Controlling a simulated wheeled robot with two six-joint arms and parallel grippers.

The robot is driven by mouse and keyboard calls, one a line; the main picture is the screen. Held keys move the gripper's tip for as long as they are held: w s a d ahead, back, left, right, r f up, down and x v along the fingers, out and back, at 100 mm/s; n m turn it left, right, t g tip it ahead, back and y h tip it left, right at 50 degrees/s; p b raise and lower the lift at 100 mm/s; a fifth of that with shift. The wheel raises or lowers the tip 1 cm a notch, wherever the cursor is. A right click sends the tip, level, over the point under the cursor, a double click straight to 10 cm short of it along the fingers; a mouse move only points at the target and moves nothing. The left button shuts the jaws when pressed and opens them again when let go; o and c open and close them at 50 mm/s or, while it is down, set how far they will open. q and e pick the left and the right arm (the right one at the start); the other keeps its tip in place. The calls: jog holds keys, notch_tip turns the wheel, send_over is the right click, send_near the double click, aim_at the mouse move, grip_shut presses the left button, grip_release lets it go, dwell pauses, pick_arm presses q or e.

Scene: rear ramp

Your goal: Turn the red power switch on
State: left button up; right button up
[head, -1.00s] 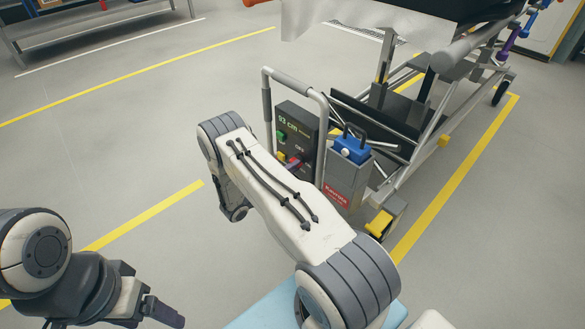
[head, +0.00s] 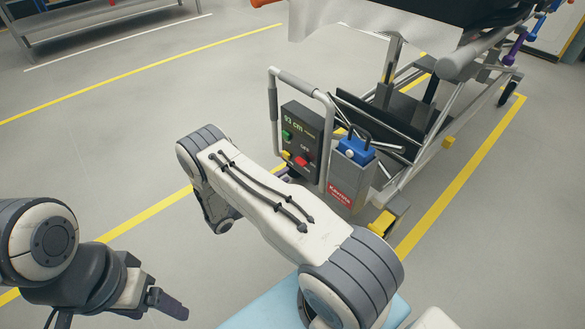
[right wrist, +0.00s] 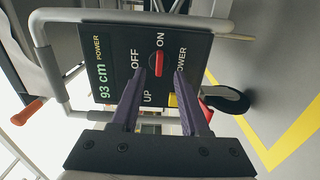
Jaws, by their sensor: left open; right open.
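The red power switch (head: 302,162) is on the dark control panel (head: 317,141) of the cart, below the word OFF. In the right wrist view the red switch (right wrist: 158,66) is a bar in line with the word ON; OFF is to its side. My right gripper (right wrist: 160,73) is open, its two purple fingers apart on either side of the switch in the picture, with nothing between them; contact cannot be told. In the head view it is mostly hidden by my right arm. My left gripper (head: 170,304) is at the lower left, far from the panel.
The panel has a display reading 93 cm (head: 294,121), a green button (head: 287,134) and a yellow button (head: 286,155). A grey tubular handle (head: 299,79) frames it. A grey box with a blue top (head: 357,150) is beside it.

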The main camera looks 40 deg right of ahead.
jog(key=a, duration=0.3)
jog(key=shift+s+a, duration=0.2)
jog(key=shift+a, duration=0.15)
jog(key=s+a+r+g+y, duration=0.2)
jog(key=s+a+r+y, duration=0.1)
jog(key=a+r, duration=0.3)
jog(key=s+a+r+g+y, duration=0.25)
jog(key=a+r, duration=0.25)
jog(key=r, duration=0.3)
jog(key=s+a+r+n+t+y+p, duration=0.1)
jog(key=s+a+r+n+y, duration=0.2)
jog(key=s+a+r+y, duration=0.55)
jog(key=s+a+r+n+t+y, duration=0.25)
jog(key=s+a+n+y, duration=0.2)
jog(key=s+a, duration=0.55)
notch_tip(320, 180, up, 38)
jog(key=s+d+m+p, duration=0.1)
jog(key=d+p, duration=0.1)
jog(key=p, duration=3.6)
jog(key=shift+s+d+g, duration=0.2)
jog(key=shift+s+g, duration=0.1)
